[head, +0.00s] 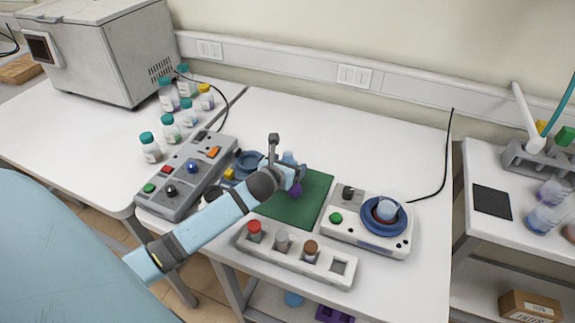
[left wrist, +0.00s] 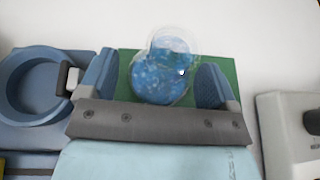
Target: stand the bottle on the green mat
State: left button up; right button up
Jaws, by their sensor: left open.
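The bottle (left wrist: 162,75), a clear rounded vessel with blue liquid, shows in the left wrist view between my left gripper's fingers. It appears upright over the green mat (head: 313,197), which also shows behind the fingers in the left wrist view (left wrist: 127,68). My left gripper (left wrist: 162,82) is open, with a finger on each side of the bottle and visible gaps. In the head view my left gripper (head: 295,174) is over the mat's back part and hides most of the bottle. The contact under the bottle is hidden. My right gripper is not in view.
Left is a grey button panel (head: 186,178). Several capped bottles (head: 171,131) stand at the back left. The table behind the mat is clear.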

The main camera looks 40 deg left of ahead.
pick_arm(q)
jog(key=shift+r, duration=0.15)
jog(key=v, duration=1.2)
